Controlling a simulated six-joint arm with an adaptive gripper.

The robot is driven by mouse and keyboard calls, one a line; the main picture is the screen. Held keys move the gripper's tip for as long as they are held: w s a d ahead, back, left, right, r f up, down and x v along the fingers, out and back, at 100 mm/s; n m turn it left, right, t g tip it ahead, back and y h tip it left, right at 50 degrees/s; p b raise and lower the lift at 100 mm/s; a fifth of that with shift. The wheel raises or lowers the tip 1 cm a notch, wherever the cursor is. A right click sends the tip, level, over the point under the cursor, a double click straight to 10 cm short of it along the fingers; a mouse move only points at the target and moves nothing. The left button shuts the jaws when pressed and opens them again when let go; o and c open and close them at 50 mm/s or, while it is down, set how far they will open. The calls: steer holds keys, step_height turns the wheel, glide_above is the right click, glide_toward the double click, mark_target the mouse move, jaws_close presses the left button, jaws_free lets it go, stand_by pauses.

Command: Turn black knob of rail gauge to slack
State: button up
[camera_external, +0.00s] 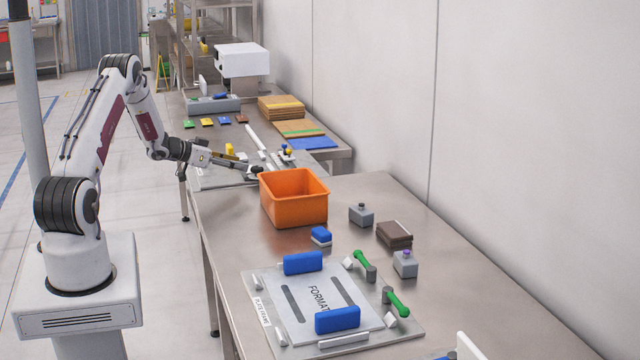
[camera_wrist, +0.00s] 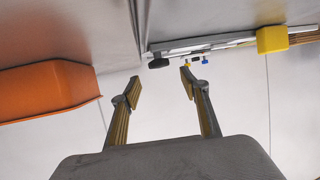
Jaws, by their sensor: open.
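The rail gauge, a pale metal rail assembly, lies at the far table's near end in the external view (camera_external: 256,143) and runs along the top of the wrist view (camera_wrist: 220,41). Its black knob (camera_wrist: 158,63) sits at the rail's end, beyond my fingertips and roughly between them in the picture. In the external view a dark round shape, likely that knob (camera_external: 256,170), is just left of the orange bin. My gripper (camera_wrist: 161,88) is open and empty, its yellow-padded fingers apart. It also shows in the external view (camera_external: 232,163). Contact with the knob is not visible.
An orange bin (camera_external: 294,208) stands close beside my gripper and fills the left of the wrist view (camera_wrist: 45,92). A yellow block (camera_wrist: 272,40) sits on the rail. Small blue and yellow parts (camera_external: 287,153) are nearby. A format plate (camera_external: 322,312) lies on the near table.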

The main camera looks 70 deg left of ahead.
mark_target(256, 167)
steer(key=shift+x, duration=2.7)
steer(key=c, duration=1.1)
